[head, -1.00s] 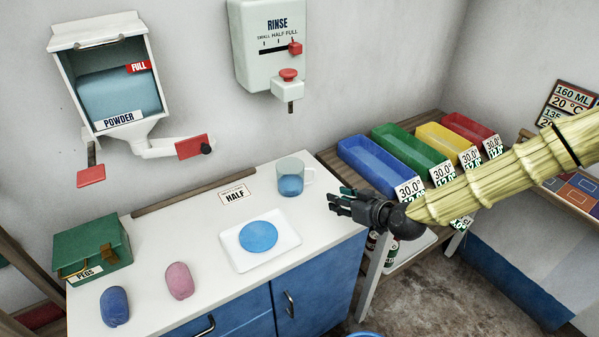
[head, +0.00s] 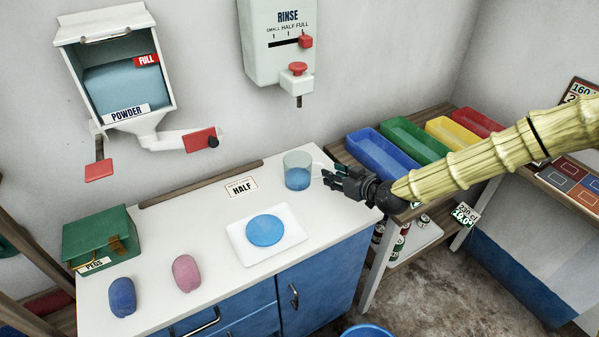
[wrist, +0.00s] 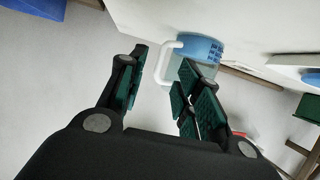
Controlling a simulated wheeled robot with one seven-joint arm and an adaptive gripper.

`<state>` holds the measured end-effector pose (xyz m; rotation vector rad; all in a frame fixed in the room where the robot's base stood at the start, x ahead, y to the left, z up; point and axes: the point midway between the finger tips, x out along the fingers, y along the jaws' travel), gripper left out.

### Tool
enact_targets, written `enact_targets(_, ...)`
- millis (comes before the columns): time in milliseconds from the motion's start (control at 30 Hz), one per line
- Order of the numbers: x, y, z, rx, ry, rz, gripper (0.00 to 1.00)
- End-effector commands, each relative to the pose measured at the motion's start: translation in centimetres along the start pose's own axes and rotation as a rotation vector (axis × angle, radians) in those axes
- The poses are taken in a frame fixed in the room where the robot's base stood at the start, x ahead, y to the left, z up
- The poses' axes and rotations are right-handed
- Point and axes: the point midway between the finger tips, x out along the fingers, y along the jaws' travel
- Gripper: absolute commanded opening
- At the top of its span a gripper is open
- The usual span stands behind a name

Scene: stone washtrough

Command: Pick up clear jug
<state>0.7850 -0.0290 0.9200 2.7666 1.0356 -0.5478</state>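The clear jug (head: 297,159) stands upright on the white counter near its back right corner, with blue liquid in its lower part. Its handle points right, toward my gripper (head: 332,177). My gripper is just right of the jug, fingers pointing left at the handle side.
A white tray with a blue disc (head: 265,230), a HALF card (head: 241,187), a green pegs box (head: 100,238), and blue (head: 122,297) and pink (head: 186,273) lumps share the counter. The rinse dispenser (head: 278,40) hangs above the jug. Coloured bins (head: 380,155) stand right.

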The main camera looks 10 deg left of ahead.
Motion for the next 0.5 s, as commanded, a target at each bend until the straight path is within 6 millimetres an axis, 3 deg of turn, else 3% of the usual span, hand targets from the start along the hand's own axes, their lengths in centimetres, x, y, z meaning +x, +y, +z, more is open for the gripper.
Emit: enact_targets(500, 4.4, -0.1, -0.1, 0.000, -0.001, -0.002, 0.34)
